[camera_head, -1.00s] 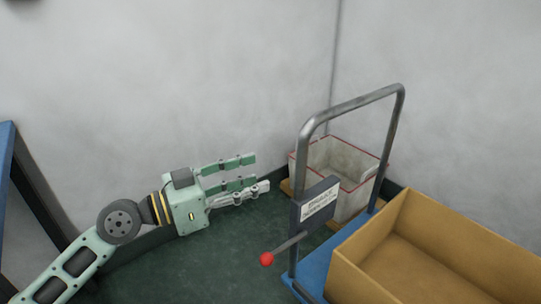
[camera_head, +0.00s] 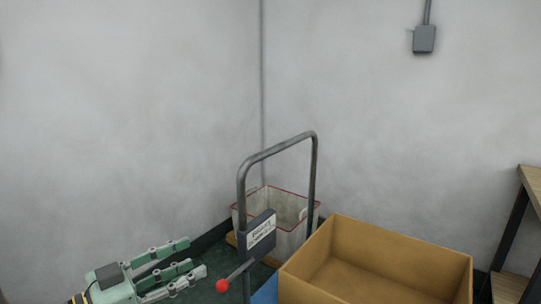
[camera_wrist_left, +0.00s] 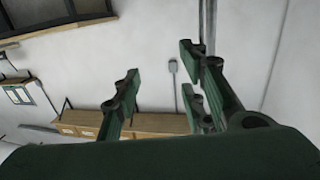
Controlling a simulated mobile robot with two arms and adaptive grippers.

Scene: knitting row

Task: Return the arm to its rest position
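My left gripper (camera_head: 195,256) shows at the lower left of the head view, pale green with jointed fingers pointing right. Its fingers are spread and nothing is between them. In the left wrist view the open fingers (camera_wrist_left: 160,70) stand apart with wall and shelf behind them. Most of the left arm is below the head picture. The fingertips appear left of the trolley's lever with a red ball (camera_head: 222,286); I see no clear contact. My right gripper is in neither view.
A trolley with a grey tube handle (camera_head: 279,148) stands right of the gripper, carrying an open cardboard box (camera_head: 440,272). A white red-rimmed bin (camera_head: 290,240) stands behind it in the corner. A wooden shelf (camera_head: 530,185) is at far right.

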